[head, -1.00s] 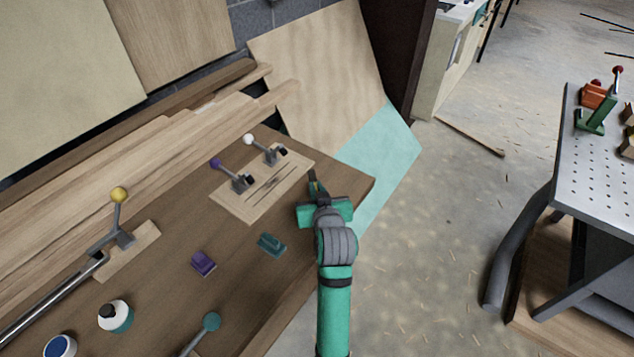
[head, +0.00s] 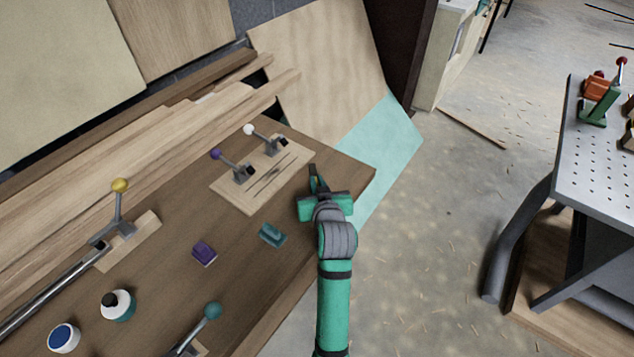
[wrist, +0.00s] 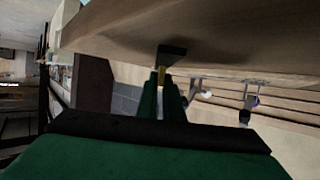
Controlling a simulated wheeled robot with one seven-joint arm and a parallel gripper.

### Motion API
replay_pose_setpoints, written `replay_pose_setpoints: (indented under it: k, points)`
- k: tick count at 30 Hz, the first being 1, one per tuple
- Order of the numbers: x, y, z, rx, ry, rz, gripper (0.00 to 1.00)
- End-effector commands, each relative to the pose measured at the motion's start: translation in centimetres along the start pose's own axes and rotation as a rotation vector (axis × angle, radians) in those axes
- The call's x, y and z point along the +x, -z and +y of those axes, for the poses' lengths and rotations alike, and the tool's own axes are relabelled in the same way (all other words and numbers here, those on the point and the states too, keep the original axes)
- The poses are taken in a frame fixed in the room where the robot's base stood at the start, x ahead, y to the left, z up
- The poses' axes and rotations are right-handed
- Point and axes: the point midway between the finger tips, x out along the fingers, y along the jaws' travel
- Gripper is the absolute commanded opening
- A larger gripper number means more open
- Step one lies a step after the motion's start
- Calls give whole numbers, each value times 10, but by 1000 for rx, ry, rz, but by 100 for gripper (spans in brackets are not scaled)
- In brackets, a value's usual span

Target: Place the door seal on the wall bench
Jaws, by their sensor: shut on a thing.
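The wall bench (head: 165,295) is a brown wooden top along the wall at the left. My gripper (head: 314,178) is at the bench's right end, near its front corner. In the wrist view my gripper (wrist: 161,88) is shut on a small dark piece (wrist: 174,51) with a yellowish part between the fingertips. This is probably the door seal, but it is too small to identify surely. The wooden surface (wrist: 220,40) shows close beyond it in the wrist view. I cannot tell whether the piece touches the bench.
A board with purple- and white-knobbed clamps (head: 262,175) is just left of my gripper. A teal block (head: 272,234), purple block (head: 204,253) and bottle (head: 118,304) stand on the bench. Bare bench lies between them. A perforated metal table (head: 595,165) stands at the right.

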Motion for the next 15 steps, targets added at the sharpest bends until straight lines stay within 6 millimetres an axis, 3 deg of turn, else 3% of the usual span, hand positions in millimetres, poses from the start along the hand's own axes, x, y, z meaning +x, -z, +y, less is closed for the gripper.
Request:
replay_pose_setpoints:
  k: [12,15]
  points:
    - [3,-7,0,1,0,-1,0]
    - [3,-7,0,0,0,-1,28]
